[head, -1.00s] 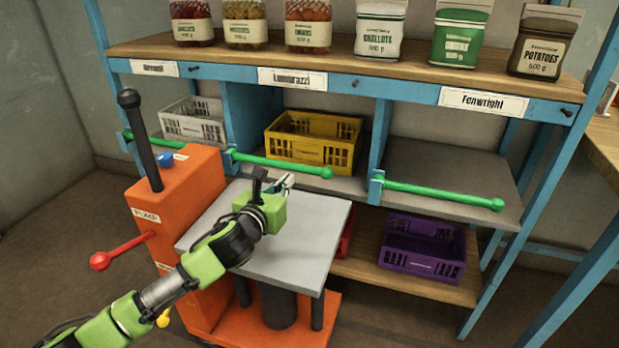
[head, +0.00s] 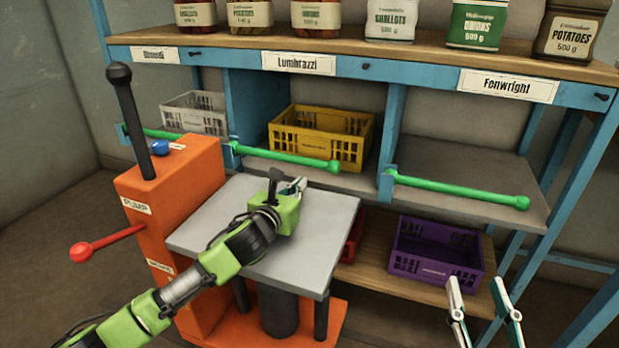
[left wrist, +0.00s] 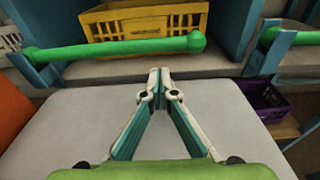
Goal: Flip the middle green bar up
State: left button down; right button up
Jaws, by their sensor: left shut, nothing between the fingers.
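The middle green bar (head: 287,159) lies across the front of the middle bay, hinged at its left end, with a round knob at its right end. It also shows in the left wrist view (left wrist: 120,46), ahead of the fingers. My left gripper (head: 297,186) is shut and empty, above the grey lift table and just below and in front of the bar, apart from it. Its fingertips (left wrist: 158,72) meet in the left wrist view. My right gripper (head: 482,285) is open and empty at the lower right, in front of the lower shelf.
A yellow crate (head: 321,133) stands behind the middle bar. Other green bars cross the left bay (head: 180,135) and right bay (head: 460,190). An orange pump lift (head: 175,200) with a grey table top (head: 322,225) stands before the rack. A purple crate (head: 437,254) sits on the lower shelf.

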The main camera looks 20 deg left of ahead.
pick_arm(q)
jog(key=w, duration=0.1)
jog(key=w+b, duration=0.1)
jog(key=w, duration=0.1)
jog(key=shift+w+f, duration=0.3)
jog(key=shift+f, duration=0.05)
jog(key=w, duration=0.1)
jog(key=w+b, duration=0.1)
jog(key=w, duration=0.1)
jog(key=shift+w+d+f, duration=0.1)
jog(key=shift+w+f, duration=0.1)
jog(key=shift+w, duration=0.25)
pick_arm(e)
jog(key=s+r+t+y, duration=0.2)
jog(key=s+r+t, duration=0.4)
jog(key=r, duration=0.5)
jog(key=shift+s+r+t+y, duration=0.2)
jog(key=shift+t+y, duration=0.2)
jog(key=shift+t, duration=0.1)
jog(key=shift+d, duration=0.1)
